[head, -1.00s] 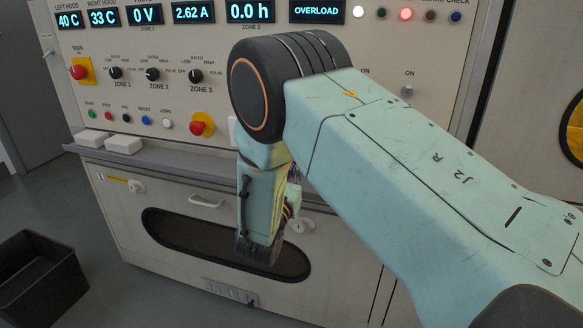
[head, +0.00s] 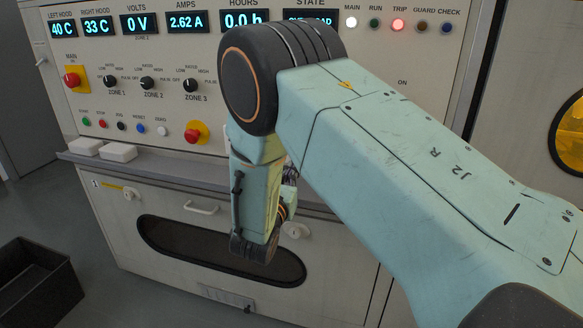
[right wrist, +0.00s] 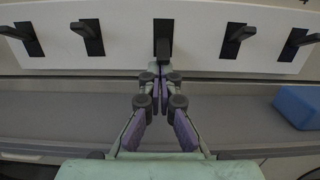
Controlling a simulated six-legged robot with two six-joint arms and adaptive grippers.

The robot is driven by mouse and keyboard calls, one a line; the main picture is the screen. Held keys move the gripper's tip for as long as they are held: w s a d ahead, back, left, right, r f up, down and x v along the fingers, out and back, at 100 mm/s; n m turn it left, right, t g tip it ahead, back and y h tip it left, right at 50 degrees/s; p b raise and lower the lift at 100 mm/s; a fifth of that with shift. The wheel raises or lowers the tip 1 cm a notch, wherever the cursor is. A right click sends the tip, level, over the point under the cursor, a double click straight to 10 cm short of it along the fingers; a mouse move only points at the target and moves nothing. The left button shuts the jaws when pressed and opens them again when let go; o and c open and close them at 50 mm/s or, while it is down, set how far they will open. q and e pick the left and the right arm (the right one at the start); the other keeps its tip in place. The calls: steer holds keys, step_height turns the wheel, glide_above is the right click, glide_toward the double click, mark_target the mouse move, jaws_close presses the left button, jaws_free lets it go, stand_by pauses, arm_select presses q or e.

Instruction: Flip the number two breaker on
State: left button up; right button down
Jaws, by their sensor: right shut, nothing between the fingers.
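In the right wrist view a white panel carries a row of several black breaker levers, with one lever (right wrist: 162,42) at the centre, one (right wrist: 88,36) left of it and one (right wrist: 238,38) right of it. No numbers are readable, so I cannot tell which is number two. My right gripper (right wrist: 160,76) is shut and empty, its fingertips just below the centre lever in the picture. I cannot tell whether they touch it. In the head view my right arm hides the breaker row. My left gripper is out of view.
A grey ledge (right wrist: 60,108) runs below the breakers, with a blue block (right wrist: 299,106) on its right. In the head view the red TRIP lamp (head: 398,25) is lit. White blocks (head: 118,152) lie on the ledge's left, and a black bin (head: 35,285) stands on the floor.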

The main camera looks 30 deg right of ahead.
mark_target(293, 160)
steer(key=shift+s+a+r+g+y+p, duration=0.1)
steer(key=shift+r+g+y+p, duration=0.2)
steer(key=shift+g+y+p, duration=0.65)
steer(key=p, duration=0.3)
steer(key=shift+a+r+t, duration=0.15)
steer(key=shift+r+t, duration=0.2)
steer(key=r+g+y+p, duration=0.1)
steer(key=p, duration=0.2)
steer(key=r+g+y+p, duration=0.1)
steer(key=p, duration=0.3)
steer(key=r+g+y+p, duration=0.1)
steer(key=g+y+p, duration=0.1)
steer(key=p, duration=0.1)
steer(key=shift+s+a+r+p, duration=0.15)
steer(key=shift+s+p, duration=0.1)
steer(key=shift+p, duration=0.15)
steer(key=shift+f, duration=0.35)
steer(key=shift+r+p, duration=0.4)
steer(key=shift+r, duration=0.45)
